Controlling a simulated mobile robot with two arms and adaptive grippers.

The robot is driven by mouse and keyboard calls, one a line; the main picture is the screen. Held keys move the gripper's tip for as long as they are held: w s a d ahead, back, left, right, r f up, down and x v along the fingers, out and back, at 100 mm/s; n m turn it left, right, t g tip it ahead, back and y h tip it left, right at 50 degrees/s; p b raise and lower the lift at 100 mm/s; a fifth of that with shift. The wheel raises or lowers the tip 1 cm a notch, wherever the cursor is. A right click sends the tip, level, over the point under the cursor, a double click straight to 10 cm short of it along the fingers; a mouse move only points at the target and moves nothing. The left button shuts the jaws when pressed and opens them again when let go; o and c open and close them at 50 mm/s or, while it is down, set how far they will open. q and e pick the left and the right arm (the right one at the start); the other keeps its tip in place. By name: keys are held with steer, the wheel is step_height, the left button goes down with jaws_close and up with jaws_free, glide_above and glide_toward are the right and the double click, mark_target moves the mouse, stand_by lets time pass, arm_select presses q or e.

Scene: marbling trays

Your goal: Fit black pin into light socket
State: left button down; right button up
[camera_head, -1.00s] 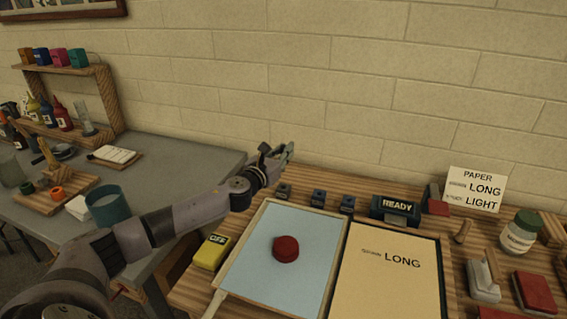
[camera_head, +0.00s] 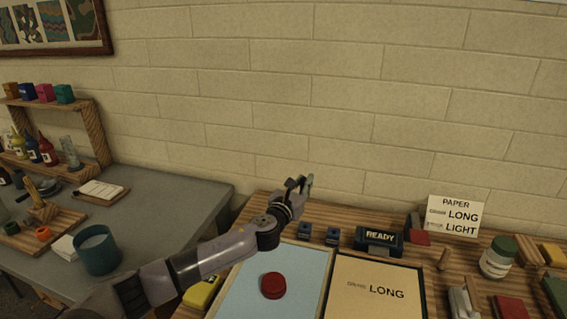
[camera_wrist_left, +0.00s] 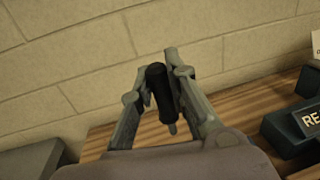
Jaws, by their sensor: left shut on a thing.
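My left gripper (camera_head: 298,186) is raised over the back of the wooden table, near the wall. It is shut on the black pin (camera_wrist_left: 160,90), a dark cylinder standing roughly upright between the fingers in the left wrist view. Below and beside the gripper in the head view are two small dark socket blocks, a left one (camera_head: 304,231) and a right one (camera_head: 333,236). The pin is apart from both. I cannot read which block is the light socket. My arm hides the table to the left of these blocks. My right gripper is out of view.
A dark READY box (camera_head: 379,241) stands right of the blocks, before a PAPER, LONG, LIGHT sign (camera_head: 456,215). In front lie a blue tray with a red disc (camera_head: 273,285) and a LONG sheet (camera_head: 372,296). The brick wall (camera_head: 350,110) is close behind.

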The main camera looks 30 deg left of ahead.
arm_select(q)
steer(key=shift+s+d+f, duration=0.1)
steer(key=shift+d+f, duration=0.5)
steer(key=shift+d, duration=0.05)
step_height(320, 180, down, 6)
steer(key=b, duration=0.4)
steer(key=shift+r, duration=0.1)
stand_by(2.0)
steer(key=shift+f+b, duration=1.1)
steer(key=shift+f, duration=0.5)
steer(key=shift+f, duration=0.2)
